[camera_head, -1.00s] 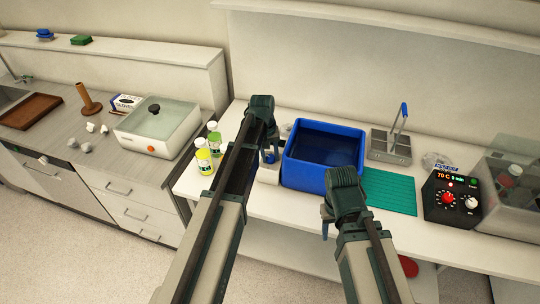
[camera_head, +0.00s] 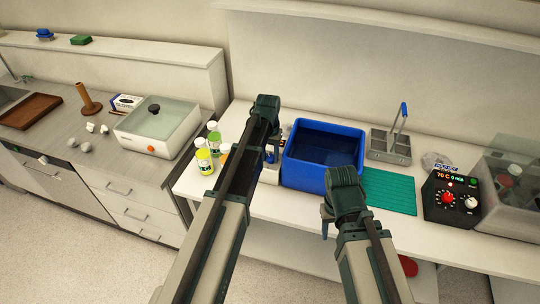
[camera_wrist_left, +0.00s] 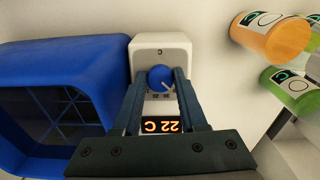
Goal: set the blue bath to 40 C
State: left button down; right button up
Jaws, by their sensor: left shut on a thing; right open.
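The blue bath (camera_head: 300,172) is an open blue tub on the bench in the head view; its wall fills the left of the left wrist view (camera_wrist_left: 60,70). A white control box (camera_wrist_left: 160,45) is beside it, with a blue knob (camera_wrist_left: 160,77) and a lit display (camera_wrist_left: 162,125) reading 22 C. My left gripper (camera_wrist_left: 163,82) is shut on the blue knob, one finger on each side. In the head view, the left gripper (camera_head: 271,150) partly hides the box. My right gripper (camera_head: 327,222) is open and empty, in front of the bath.
A black controller (camera_head: 452,199) with a red knob and a 70 C display stands at the right. Several capped bottles (camera_head: 204,160) stand left of my left arm. A metal rack (camera_head: 390,148) and green mat (camera_head: 388,190) are right of the bath.

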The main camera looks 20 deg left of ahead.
aim_at(269, 159)
pick_arm(q)
jog(key=shift+c, duration=2.2)
grip_release()
jog(key=shift+r, duration=0.1)
notch_tip(269, 159, up, 14)
jog(key=p, duration=1.4)
jog(key=shift+s, duration=0.3)
jog(key=shift+a+f, duration=0.1)
jog(key=shift+f, duration=0.1)
